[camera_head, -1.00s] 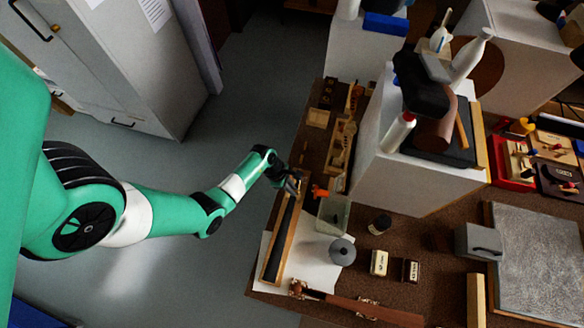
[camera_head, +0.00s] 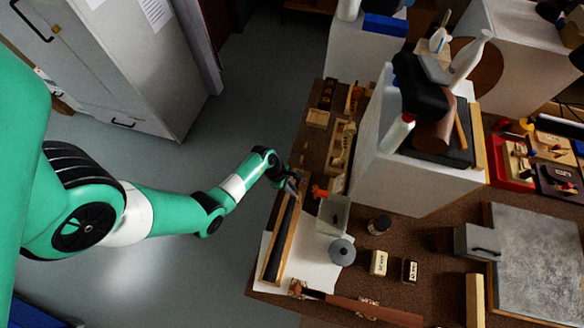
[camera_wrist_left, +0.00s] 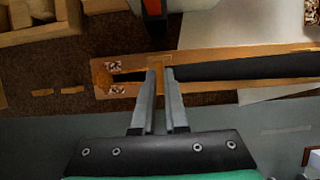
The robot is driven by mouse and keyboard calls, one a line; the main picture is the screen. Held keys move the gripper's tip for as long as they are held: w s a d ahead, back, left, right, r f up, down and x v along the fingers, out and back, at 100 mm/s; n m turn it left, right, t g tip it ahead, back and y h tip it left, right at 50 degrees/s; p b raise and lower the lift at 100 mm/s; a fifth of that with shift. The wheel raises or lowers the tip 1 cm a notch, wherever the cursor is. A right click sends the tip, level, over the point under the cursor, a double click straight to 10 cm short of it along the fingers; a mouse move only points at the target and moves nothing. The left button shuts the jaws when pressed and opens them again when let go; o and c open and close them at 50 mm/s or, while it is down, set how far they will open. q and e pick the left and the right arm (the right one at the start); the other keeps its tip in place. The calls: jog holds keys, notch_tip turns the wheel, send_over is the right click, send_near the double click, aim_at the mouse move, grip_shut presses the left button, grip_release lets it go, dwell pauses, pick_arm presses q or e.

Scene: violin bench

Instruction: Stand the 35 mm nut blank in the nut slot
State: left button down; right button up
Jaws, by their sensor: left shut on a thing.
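My left gripper (camera_head: 292,184) is at the far end of the violin neck with its black fingerboard (camera_head: 279,240). In the left wrist view, the gripper's fingers (camera_wrist_left: 160,72) are shut on a thin tan piece, which I take to be the nut blank (camera_wrist_left: 158,92). The nut slot is hidden by the fingers and the piece. I cannot tell whether the blank touches the neck. My right gripper is not in view.
Small tan pieces (camera_wrist_left: 72,90) lie on the brown bench beside the neck's head. Wooden blocks (camera_wrist_left: 40,32) stand nearby. A clear bin (camera_head: 333,214), a grey lidded pot (camera_head: 342,252) and an orange tool (camera_head: 319,191) are right of the neck. Floor is open to the left.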

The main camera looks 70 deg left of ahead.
pick_arm(q)
jog(key=shift+f, duration=0.2)
jog(key=shift+f+b, duration=0.4)
dwell(0.6)
jog(key=shift+f, duration=0.15)
dwell(0.5)
jog(key=shift+f, duration=0.25)
jog(key=c, duration=0.9)
grip_release()
jog(key=shift+s+f, duration=0.1)
